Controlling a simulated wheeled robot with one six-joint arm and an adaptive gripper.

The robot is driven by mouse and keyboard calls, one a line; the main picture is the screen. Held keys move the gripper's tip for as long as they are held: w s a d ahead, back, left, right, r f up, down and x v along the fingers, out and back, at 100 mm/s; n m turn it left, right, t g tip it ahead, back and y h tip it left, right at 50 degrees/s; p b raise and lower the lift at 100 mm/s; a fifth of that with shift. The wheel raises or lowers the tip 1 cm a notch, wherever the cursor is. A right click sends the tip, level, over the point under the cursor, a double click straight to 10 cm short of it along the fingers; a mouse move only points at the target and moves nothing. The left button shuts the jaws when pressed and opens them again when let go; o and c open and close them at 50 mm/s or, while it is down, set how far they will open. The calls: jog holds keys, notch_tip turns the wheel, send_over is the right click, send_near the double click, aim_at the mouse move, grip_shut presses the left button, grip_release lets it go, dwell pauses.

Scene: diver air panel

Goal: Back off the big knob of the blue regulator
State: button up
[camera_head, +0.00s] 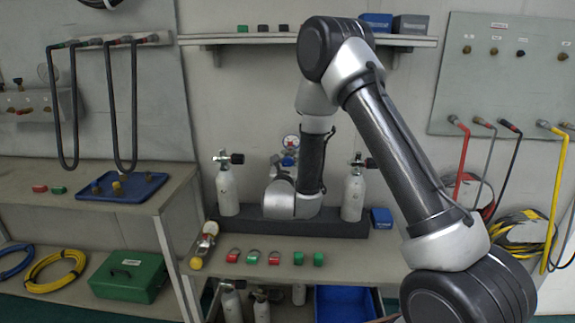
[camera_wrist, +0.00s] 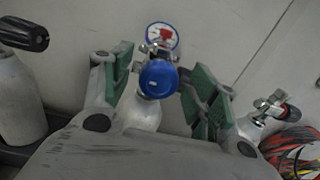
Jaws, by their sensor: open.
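The blue regulator (camera_wrist: 161,50) sits on a pale cylinder (camera_wrist: 138,112), and its blue-rimmed gauge (camera_wrist: 163,36) is above. Its big round blue knob (camera_wrist: 158,78) faces the wrist camera. My gripper (camera_wrist: 163,88) is open, with one green-padded finger left of the knob and the other right of it. Gaps show on both sides, so the pads look apart from the knob; how deep it lies between them I cannot tell. In the head view part of the blue regulator (camera_head: 287,160) shows behind my wrist, which hides the fingers and most of that cylinder.
Cylinders with black-knobbed valves stand left (camera_head: 228,191) and right (camera_head: 353,193) of my wrist in a dark rack (camera_head: 245,226). Red and green rings and caps (camera_head: 274,258) lie on the bench in front. A shelf (camera_head: 250,38) runs above.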

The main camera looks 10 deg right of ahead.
jog(key=c, duration=1)
